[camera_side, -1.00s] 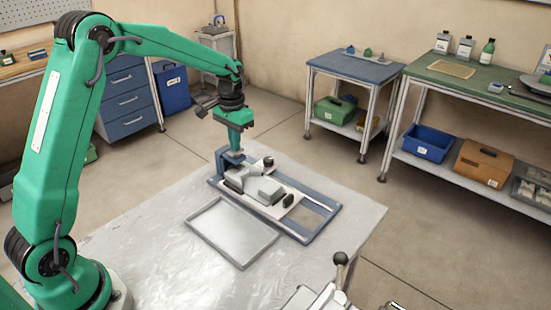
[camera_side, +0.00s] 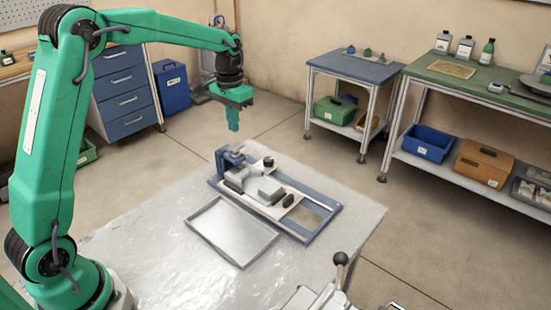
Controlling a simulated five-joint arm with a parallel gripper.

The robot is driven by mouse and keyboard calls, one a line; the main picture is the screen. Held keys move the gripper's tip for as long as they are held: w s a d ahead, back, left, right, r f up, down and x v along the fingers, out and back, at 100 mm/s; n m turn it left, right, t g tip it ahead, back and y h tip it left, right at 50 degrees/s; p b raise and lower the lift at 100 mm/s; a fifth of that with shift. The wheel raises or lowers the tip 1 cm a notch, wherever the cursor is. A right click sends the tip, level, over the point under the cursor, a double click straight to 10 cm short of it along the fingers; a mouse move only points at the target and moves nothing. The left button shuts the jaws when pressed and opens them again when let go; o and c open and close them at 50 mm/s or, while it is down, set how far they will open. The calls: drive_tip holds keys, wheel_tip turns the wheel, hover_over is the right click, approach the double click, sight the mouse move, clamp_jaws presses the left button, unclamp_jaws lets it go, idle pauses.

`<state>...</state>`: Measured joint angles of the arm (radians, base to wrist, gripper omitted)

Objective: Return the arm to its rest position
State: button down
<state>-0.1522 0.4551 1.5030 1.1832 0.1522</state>
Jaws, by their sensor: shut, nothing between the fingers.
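My green arm reaches over from the left. My gripper (camera_side: 233,126) is shut and empty, pointing down. It hangs in the air above the far left end of a blue-framed fixture (camera_side: 318,214), with a clear gap below it. The fixture lies on the metal-topped table (camera_side: 150,235) and carries grey blocks and dark knobs. No tape reel can be made out for certain.
A shallow grey tray (camera_side: 232,232) lies in front of the fixture. A lever with a dark ball knob (camera_side: 340,259) stands at the table's front edge. A blue-topped cart (camera_side: 350,68) and a green-topped bench (camera_side: 465,75) stand beyond, across open floor.

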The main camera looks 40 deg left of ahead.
drive_tip(key=shift+r, duration=0.45)
drive_tip(key=shift+s, duration=0.1)
drive_tip(key=shift+s+d+r, duration=0.1)
drive_tip(key=shift+s+r, duration=0.05)
drive_tip(key=shift+r, duration=0.1)
drive_tip(key=s+d+r+t, duration=0.2)
drive_tip(key=s+d+r, duration=0.15)
drive_tip(key=s, duration=0.65)
drive_tip(key=s+d+r+t, duration=0.25)
drive_tip(key=s+r, duration=0.25)
drive_tip(key=s, duration=0.5)
drive_tip(key=s+d+f+t, duration=0.1)
drive_tip(key=s+f, duration=0.2)
drive_tip(key=s, duration=0.3)
drive_tip(key=shift+s+d, duration=0.2)
drive_tip(key=shift+s, duration=0.15)
